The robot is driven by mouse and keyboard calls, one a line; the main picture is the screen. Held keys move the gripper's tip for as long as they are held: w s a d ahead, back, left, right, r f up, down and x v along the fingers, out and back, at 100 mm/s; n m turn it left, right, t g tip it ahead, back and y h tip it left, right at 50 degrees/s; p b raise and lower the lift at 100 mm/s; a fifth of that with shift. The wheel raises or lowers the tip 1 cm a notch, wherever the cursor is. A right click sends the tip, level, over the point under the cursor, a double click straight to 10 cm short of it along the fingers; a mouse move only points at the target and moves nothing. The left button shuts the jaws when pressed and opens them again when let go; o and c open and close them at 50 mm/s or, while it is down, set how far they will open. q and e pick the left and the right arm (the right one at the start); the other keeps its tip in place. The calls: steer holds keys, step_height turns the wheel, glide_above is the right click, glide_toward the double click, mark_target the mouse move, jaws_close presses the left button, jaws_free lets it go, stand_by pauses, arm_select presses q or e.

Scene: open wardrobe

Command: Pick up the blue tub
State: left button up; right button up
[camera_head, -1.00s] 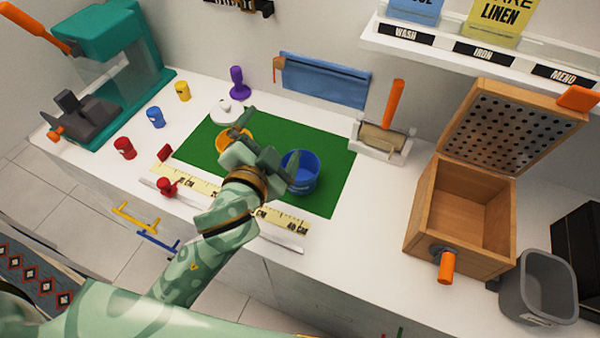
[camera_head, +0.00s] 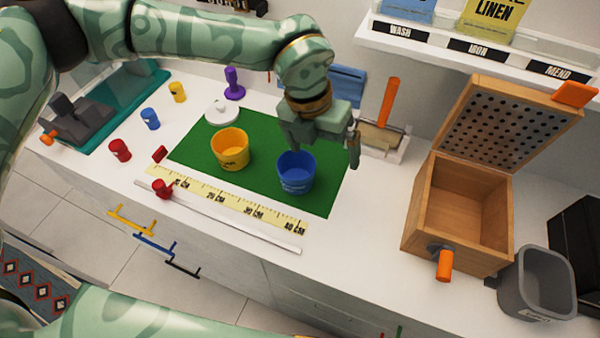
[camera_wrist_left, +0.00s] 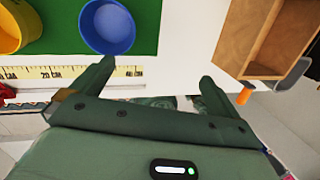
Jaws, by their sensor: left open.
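The blue tub (camera_head: 296,174) stands upright on the right part of the green mat (camera_head: 252,188). My left gripper (camera_head: 322,152) is open and empty. In the head view it shows above and slightly right of the tub, overlapping the mat's back right part. The wrist view shows the blue tub (camera_wrist_left: 107,27) beyond the left finger, outside the gap between the open fingers (camera_wrist_left: 158,72). The fingers look apart from the tub. My right gripper is not in view.
A yellow tub (camera_head: 230,150) stands left of the blue one. A ruler strip (camera_head: 215,197) runs along the mat's front. Behind stand a brush holder (camera_head: 383,140) and a shelf (camera_head: 440,48). An open wooden box (camera_head: 420,215) is at the right. Counter between mat and box is clear.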

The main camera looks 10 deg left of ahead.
arm_select(q)
steer(key=w+a+r+n+t+y, duration=0.1)
steer(key=w+a+y, duration=0.15)
steer(key=a, duration=0.25)
steer(key=b, duration=0.2)
glide_toward(297, 170)
steer(key=f, duration=0.2)
steer(key=s+f+b, duration=0.1)
steer(key=f, duration=0.3)
steer(key=shift+s+d+f, duration=0.1)
steer(key=shift+s+d, duration=0.25)
steer(key=c, duration=0.9)
